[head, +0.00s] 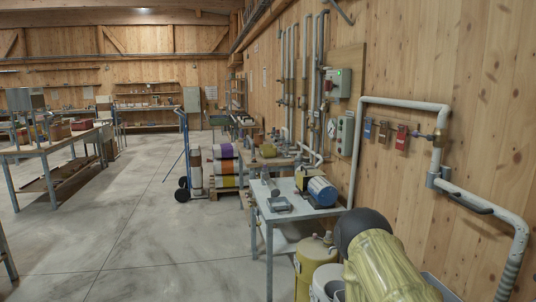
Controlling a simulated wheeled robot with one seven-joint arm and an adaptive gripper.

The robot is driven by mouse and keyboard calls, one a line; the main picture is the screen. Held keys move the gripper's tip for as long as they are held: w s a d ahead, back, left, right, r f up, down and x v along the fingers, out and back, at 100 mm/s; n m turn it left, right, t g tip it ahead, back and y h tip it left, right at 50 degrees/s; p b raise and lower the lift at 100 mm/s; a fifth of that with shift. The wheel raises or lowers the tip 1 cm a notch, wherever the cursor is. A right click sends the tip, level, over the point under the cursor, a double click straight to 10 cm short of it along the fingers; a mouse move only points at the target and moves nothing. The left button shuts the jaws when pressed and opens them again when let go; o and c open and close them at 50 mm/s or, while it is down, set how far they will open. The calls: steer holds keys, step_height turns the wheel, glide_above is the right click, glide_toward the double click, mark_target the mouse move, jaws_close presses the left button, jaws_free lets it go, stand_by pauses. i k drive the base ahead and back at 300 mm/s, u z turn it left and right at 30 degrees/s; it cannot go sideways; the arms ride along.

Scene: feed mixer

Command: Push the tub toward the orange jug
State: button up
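I cannot make out an orange jug for certain in the head view. No object is clearly a tub; a small grey open tray (277,205) lies on the near light-topped table (280,187), and a white round container (327,284) stands on the floor at the bottom, partly hidden. A blue rounded machine (321,191) sits on the table's right side. My gripper is not in view.
A yellow tank (314,262) stands beside the table's front. White pipes (402,102) run along the right wall. The concrete floor (140,225) is open at centre left.

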mark_target(267, 151)
steer(key=u, duration=0.6)
steer(key=i, duration=3.4)
steer(key=z, duration=0.7)
